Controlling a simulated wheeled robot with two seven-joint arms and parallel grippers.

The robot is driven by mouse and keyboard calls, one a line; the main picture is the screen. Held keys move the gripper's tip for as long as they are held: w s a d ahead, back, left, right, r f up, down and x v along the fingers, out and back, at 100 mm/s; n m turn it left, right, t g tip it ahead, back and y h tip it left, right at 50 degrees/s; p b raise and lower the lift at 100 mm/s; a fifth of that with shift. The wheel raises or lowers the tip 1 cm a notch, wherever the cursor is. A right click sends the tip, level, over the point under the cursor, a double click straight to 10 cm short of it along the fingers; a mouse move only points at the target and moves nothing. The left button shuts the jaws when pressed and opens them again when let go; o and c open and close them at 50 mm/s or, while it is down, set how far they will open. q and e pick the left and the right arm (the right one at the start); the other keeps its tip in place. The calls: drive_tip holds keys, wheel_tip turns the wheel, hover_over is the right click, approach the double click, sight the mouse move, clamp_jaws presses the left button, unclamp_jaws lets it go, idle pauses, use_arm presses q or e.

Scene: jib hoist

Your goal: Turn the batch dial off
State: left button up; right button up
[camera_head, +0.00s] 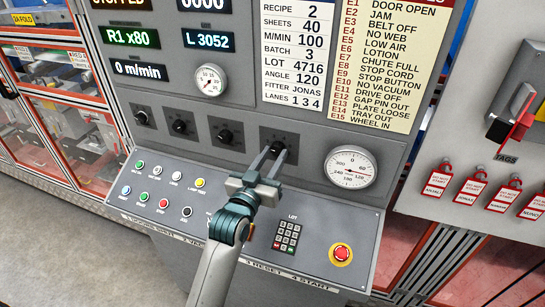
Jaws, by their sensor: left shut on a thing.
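A row of black rotary dials sits on the grey panel: a far-left dial (141,117), a second dial (180,126), a third dial (225,136) and a rightmost dial (277,146). My left gripper (269,157) reaches up to the rightmost dial and is shut on its knob. The fingers and the knob overlap, so the dial's pointer is hard to read. The labels of the dials are too small to read. My right gripper is not in view.
Below is a sloped console with coloured buttons (163,204), a keypad (287,237) and a red emergency stop (341,253). A round gauge (350,167) is right of the dial. Red tags (473,187) hang at the right. Displays and a recipe card (297,53) are above.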

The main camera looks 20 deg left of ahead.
use_arm(q)
drive_tip(key=n, duration=0.6)
drive_tip(key=shift+d+f, duration=0.1)
drive_tip(key=shift+f, duration=0.05)
idle(0.4)
drive_tip(key=o, duration=1)
drive_tip(key=shift+o, duration=0.2)
drive_tip(key=shift+s+b, duration=0.3)
drive_tip(key=shift+s, duration=0.25)
drive_tip(key=s+a+b, duration=0.1)
drive_tip(key=s+b, duration=0.2)
drive_tip(key=s, duration=1.3)
drive_tip(key=shift+s+a+f, duration=0.15)
drive_tip(key=shift+f, duration=0.15)
